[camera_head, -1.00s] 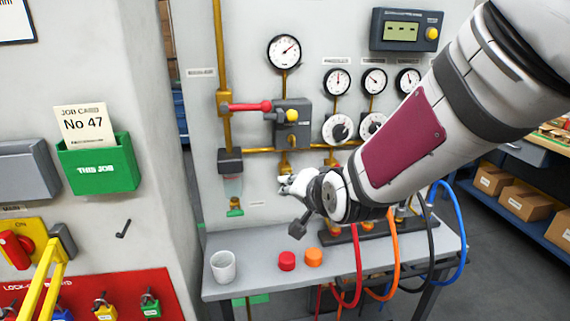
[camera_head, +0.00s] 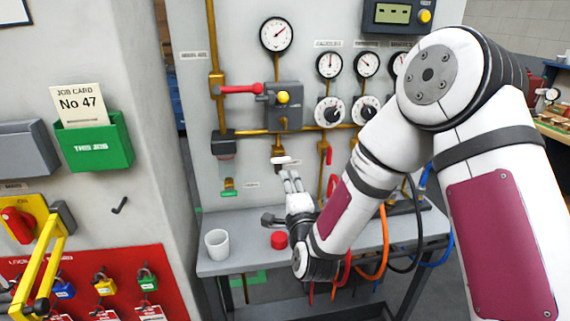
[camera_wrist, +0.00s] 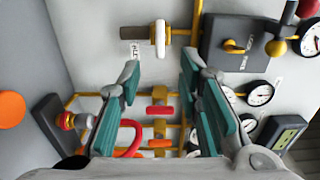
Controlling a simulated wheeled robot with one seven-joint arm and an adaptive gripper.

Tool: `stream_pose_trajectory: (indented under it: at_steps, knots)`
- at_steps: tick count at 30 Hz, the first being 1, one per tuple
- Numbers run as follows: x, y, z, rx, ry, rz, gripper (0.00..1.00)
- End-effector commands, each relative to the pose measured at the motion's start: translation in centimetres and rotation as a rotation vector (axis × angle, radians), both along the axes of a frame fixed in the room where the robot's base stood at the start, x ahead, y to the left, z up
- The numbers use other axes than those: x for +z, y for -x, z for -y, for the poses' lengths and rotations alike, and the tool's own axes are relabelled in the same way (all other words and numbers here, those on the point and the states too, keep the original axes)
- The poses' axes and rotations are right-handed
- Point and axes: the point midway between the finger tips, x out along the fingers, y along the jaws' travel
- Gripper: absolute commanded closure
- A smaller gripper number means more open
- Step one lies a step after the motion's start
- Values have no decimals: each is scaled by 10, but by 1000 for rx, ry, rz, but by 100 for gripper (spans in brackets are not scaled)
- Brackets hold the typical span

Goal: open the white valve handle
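The white valve handle (camera_head: 286,161) sits low on the grey panel, on a brass pipe below the grey box. In the wrist view the white handle (camera_wrist: 160,40) is a rounded bar across the pipe, lying ahead of the gap between my fingertips. My gripper (camera_head: 291,174) is just below the handle in the head view, fingers pointing up toward it. In the wrist view my gripper (camera_wrist: 160,72) has its teal-padded fingers spread apart with nothing held between them. I cannot tell the exact distance to the handle.
Red valve handles (camera_wrist: 158,110) on parallel brass pipes sit near my fingers. A red lever (camera_head: 240,89) and grey box (camera_head: 284,106) are above. The bench (camera_head: 213,267) below holds a white cup (camera_head: 217,243), a red cap (camera_head: 279,240) and hoses on the right.

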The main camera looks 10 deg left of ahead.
Motion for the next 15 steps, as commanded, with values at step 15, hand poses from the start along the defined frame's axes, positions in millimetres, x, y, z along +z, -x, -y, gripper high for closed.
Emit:
stream_pose_trajectory:
  at_steps: [15]
  knots:
    - [0, -93, -26, 0, 3, 1, 68]
